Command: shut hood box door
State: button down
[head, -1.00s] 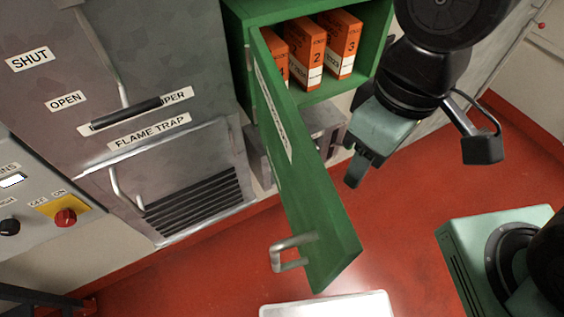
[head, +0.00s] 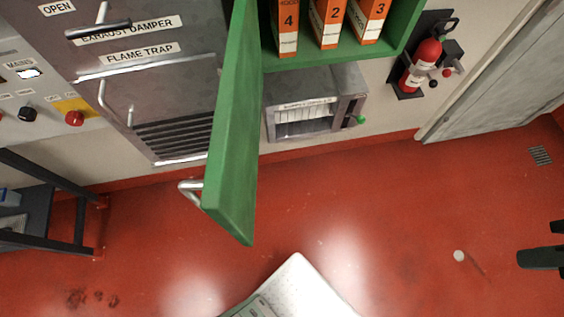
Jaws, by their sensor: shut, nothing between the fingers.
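The green hood box (head: 400,32) is at the top of the head view, with its front open. Its green door (head: 235,130) is hinged at the box's left side and stands open, swung out toward me. A metal bar handle (head: 188,190) is on the door's left face, near its free end. Orange-and-white numbered binders (head: 330,22) stand inside the box. My gripper (head: 540,250) shows only in part at the right edge, shut and empty, well to the right of the door and not touching it.
A vent unit (head: 310,100) sits below the box. A fire extinguisher (head: 422,62) hangs on the wall to the right. A grey cabinet (head: 180,75) and dark rack (head: 45,205) are at left. The red floor (head: 400,210) between door and gripper is clear.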

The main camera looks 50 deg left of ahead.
aim_at(228, 186)
jog(key=k+l+z, duration=0.1)
jog(key=z, duration=0.55)
jog(key=l+u, duration=0.3)
jog(key=u, duration=0.45)
jog(key=k+u, duration=0.1)
jog(key=u, duration=0.8)
jog(key=k+u, duration=0.1)
jog(key=u, duration=0.35)
jog(key=j+u, duration=0.1)
jog(key=u, duration=0.35)
